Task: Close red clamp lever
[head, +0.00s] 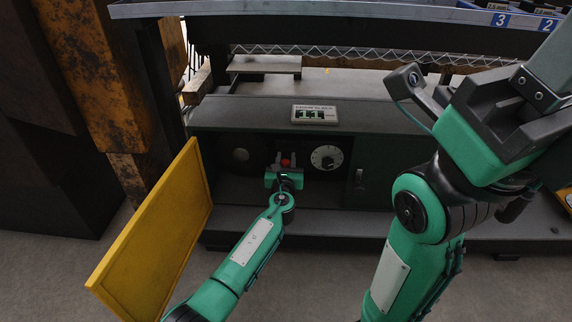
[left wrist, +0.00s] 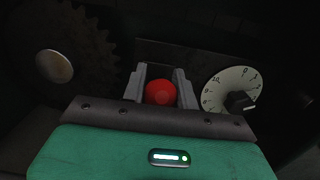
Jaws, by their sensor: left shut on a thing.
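The red clamp lever shows as a round red knob (left wrist: 160,92) in the left wrist view, between the two light grey fingers of my left gripper (left wrist: 160,85). In the head view the red knob (head: 286,162) is small, at the front of the dark machine. My left gripper (head: 286,160) reaches into the machine's recess and is shut on the knob. The lever's arm and its clamp are hidden behind the knob and fingers. My right gripper (head: 548,75) is close to the camera at the upper right, cut off by the frame edge; its jaw state is unclear.
A white numbered dial (head: 326,157) with a black pointer is just right of the knob. A toothed wheel (left wrist: 70,60) is at the left in the wrist view. An open yellow door panel (head: 155,235) stands left of my left arm. A rusty post (head: 100,75) rises behind it.

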